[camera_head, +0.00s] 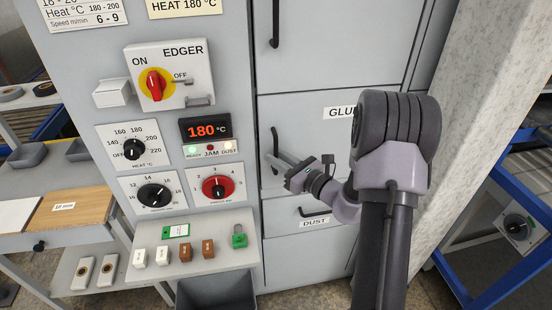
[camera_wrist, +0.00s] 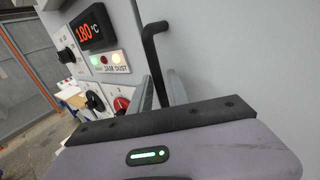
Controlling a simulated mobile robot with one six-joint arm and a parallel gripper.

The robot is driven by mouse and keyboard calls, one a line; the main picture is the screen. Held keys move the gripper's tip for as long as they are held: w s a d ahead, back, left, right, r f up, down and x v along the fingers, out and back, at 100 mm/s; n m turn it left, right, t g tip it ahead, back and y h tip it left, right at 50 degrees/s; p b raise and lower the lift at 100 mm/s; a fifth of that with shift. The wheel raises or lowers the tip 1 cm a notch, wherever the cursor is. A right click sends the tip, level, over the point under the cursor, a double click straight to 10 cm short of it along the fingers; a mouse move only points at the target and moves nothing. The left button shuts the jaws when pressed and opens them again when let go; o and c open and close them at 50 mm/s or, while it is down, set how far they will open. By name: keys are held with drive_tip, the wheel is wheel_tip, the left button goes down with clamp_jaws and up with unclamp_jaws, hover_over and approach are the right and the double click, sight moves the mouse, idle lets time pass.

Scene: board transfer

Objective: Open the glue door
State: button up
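The glue door (camera_head: 315,145) is a light grey panel on the machine front, labelled "GLU", with the rest of the label hidden behind my arm. It looks closed, flush with the panels around it. Its black vertical bar handle (camera_head: 275,140) is near the door's left edge. My gripper (camera_head: 279,160) is at the lower part of this handle. In the wrist view the handle (camera_wrist: 153,50) runs down between my two grey fingers (camera_wrist: 162,92), which stand apart on either side of it. Any contact is too small to make out.
The control panel with an edger switch (camera_head: 155,84), a display (camera_head: 206,130) and dials is left of the door. A dust drawer (camera_head: 295,222) is below; another handled door (camera_head: 330,40) is above. A pale column (camera_head: 475,100) and blue rack (camera_head: 500,200) stand right.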

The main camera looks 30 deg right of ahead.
drive_tip(key=shift+w+a, duration=0.1)
drive_tip(key=shift+w, duration=0.1)
drive_tip(key=shift+c, duration=0.2)
clamp_jaws()
idle(1.2)
